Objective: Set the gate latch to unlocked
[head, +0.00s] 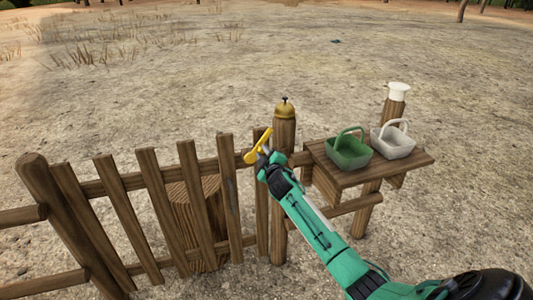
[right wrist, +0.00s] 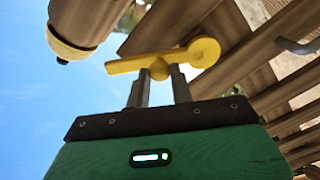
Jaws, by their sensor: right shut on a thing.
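The yellow gate latch (head: 256,147) is on the wooden gate (head: 187,160), beside the post with the brass bell (head: 284,109). In the head view its bar is tilted, upper end to the right. In the right wrist view the latch (right wrist: 130,65) shows as a bar with a round disc at its right end and a small knob below. My right gripper (head: 263,163) is shut on the latch; the wrist view shows its two fingers (right wrist: 160,78) either side of the knob. The head view hides part of the latch's lower side behind the gripper. My left gripper is out of view.
A wooden shelf (head: 419,158) right of the post holds a green basket (head: 348,153) and a white basket (head: 393,143). A white-topped post (head: 398,92) stands behind it. A tree stump (head: 178,215) stands behind the gate. The ground beyond is open.

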